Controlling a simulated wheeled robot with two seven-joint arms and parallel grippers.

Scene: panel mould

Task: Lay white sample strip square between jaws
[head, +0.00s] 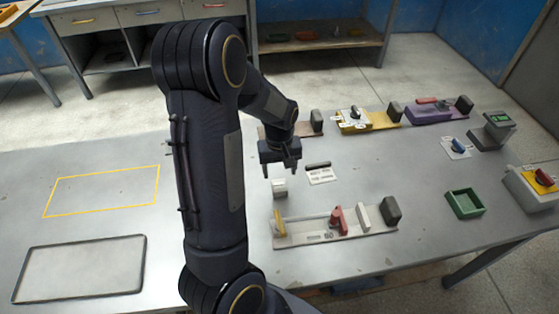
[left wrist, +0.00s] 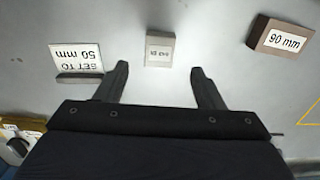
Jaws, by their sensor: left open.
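My left gripper (head: 281,169) is open and empty above the middle of the table; in the left wrist view its two fingers (left wrist: 160,72) stand wide apart. A small pale block (head: 280,187) lies just below it, and in the wrist view this labelled block (left wrist: 159,48) is ahead of the fingertips, apart from them. A pale clamp fixture (head: 318,236) is at the front, with a yellow part (head: 279,223), a red lever (head: 337,219), an upright white piece (head: 362,215) and a dark grey end block (head: 391,210). I cannot tell which piece is the sample strip.
A "SET TO 50 mm" card (head: 321,176) stands beside the pale block. A "90 mm" block (left wrist: 280,38) is at the wrist view's upper right. A green tray (head: 465,204) and yellow fixture (head: 367,120) are right. Left are an empty tray (head: 78,269) and a yellow outline.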

